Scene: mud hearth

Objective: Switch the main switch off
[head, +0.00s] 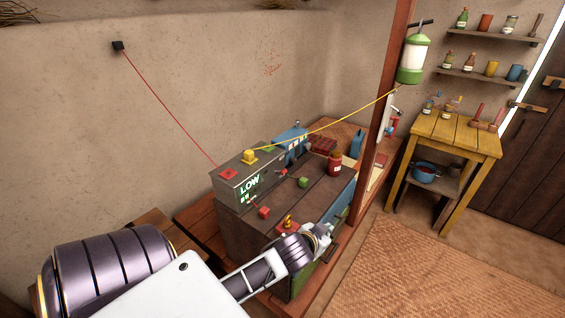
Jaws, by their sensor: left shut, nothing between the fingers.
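A grey box (233,180) with a lit display reading "LOW" stands on the dark wooden chest (315,200). A red terminal (229,174) and a yellow terminal (249,156) sit on its top. A small red-tipped part (264,212) sticks out near its front; I cannot tell whether it is the main switch. A white fitting with a dark lever (393,110) is on the wooden post. My left gripper (325,232) is shut and empty at the chest's front edge, apart from the box. Its fingertips are small in view. My right gripper is not in view.
A red wire (168,108) runs to a black wall block (118,46). A yellow wire (335,122) runs to a green lantern (414,57) on the post (388,80). A red jar (335,163) and green block (303,182) stand on the chest. The woven mat (430,270) is clear.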

